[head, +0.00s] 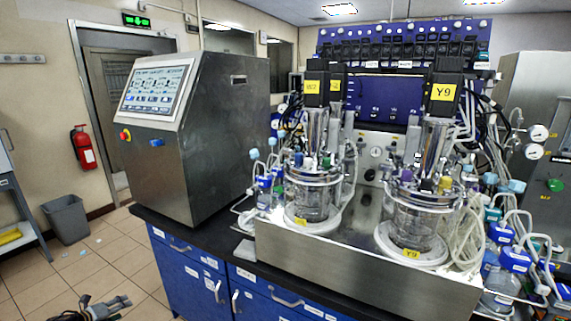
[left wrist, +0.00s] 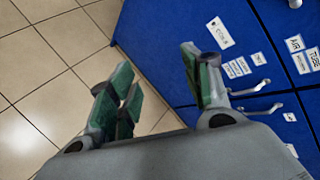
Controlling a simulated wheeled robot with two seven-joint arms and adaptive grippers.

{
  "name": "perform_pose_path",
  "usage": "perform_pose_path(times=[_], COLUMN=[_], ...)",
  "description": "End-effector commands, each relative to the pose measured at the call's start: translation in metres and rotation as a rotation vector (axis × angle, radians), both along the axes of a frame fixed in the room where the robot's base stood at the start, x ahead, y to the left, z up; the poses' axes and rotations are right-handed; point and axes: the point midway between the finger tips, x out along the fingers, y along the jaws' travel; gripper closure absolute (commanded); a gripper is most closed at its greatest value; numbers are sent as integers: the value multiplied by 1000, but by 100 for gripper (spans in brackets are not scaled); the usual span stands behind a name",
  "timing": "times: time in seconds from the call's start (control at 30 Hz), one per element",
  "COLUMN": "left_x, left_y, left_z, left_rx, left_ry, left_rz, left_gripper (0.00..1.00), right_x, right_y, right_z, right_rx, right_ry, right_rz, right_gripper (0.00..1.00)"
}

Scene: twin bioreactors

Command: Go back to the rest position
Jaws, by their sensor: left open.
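My left gripper (head: 112,305) shows at the bottom left of the head view, low over the tiled floor and left of the blue cabinet. In the left wrist view its two green-padded fingers (left wrist: 165,90) stand apart with nothing between them. The blue cabinet (left wrist: 165,45) lies beyond the fingers there, apart from them as far as I can tell. My right gripper is in neither view.
A black bench top (head: 215,240) carries a steel control unit (head: 215,130) with a screen and two glass bioreactors (head: 415,215) (head: 315,200) on a steel base. Bottles (head: 500,285) with tubing crowd the right. A grey bin (head: 67,218) stands on the floor at left. Floor tiles (head: 110,255) are mostly clear.

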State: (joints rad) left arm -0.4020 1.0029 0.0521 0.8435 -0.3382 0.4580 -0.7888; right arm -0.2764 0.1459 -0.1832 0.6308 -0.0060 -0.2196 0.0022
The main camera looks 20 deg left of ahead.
Motion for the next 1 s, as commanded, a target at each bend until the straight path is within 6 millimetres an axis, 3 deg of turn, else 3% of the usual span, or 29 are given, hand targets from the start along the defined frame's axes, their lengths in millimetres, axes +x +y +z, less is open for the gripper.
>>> perform_pose_path(times=[0.03, 0.37, 0.57, 0.77, 1.0], left_x=[-10, -70, -105, -139, -178], left_y=[-7, -59, -106, -164, -246], left_z=[-19, -124, -184, -240, -299], left_rx=[-42, -279, -419, -549, -695], left_ry=[2, 26, 51, 84, 136], left_rz=[48, 362, 547, 731, 951], left_gripper=[51, 51, 51, 51, 51], right_x=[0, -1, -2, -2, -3], right_y=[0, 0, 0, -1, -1], right_z=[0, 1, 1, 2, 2], right_rx=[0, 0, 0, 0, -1], right_ry=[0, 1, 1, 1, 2], right_rz=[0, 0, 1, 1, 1], right_gripper=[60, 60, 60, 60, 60])
